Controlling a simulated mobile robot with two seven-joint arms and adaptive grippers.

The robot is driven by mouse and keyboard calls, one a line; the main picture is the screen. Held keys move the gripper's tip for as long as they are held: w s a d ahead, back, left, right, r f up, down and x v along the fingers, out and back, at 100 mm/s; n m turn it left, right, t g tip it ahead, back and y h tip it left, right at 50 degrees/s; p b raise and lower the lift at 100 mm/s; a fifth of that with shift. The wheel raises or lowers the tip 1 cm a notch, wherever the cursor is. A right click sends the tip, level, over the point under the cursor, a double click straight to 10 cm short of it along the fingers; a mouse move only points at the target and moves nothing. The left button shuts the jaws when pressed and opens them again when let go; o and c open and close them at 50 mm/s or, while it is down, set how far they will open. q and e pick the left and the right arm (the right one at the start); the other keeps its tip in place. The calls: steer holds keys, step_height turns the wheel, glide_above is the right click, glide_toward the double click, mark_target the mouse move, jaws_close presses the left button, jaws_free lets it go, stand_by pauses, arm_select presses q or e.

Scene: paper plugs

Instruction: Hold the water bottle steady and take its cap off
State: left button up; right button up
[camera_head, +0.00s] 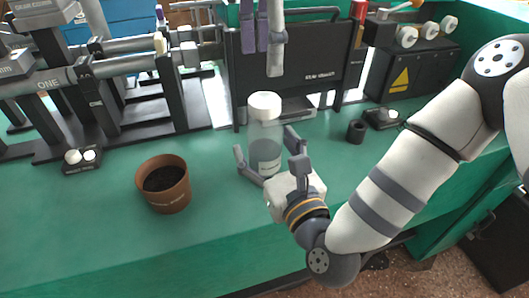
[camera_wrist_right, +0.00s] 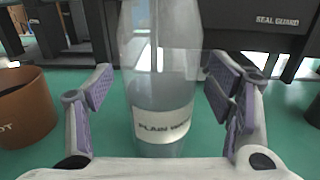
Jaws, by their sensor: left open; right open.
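The water bottle (camera_head: 265,147) stands upright on the green bench, clear with a white cap (camera_head: 264,103) on top. In the right wrist view the bottle (camera_wrist_right: 160,85) stands between the fingers, its label (camera_wrist_right: 163,124) facing the camera; its cap is out of frame there. My right gripper (camera_head: 271,163) is open around the lower bottle, with gaps visible on both sides in the wrist view. My left gripper (camera_head: 267,63) is open and empty, pointing down above the cap at the top edge; its upper part is out of view.
A brown pot (camera_head: 164,184) stands left of the bottle. A black panel (camera_head: 300,70) and machine rails (camera_head: 130,65) are behind. The front-left bench is clear.

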steer(key=shift+w+a, duration=0.15)
steer(key=shift+w, duration=0.2)
steer(key=shift+c, duration=0.3)
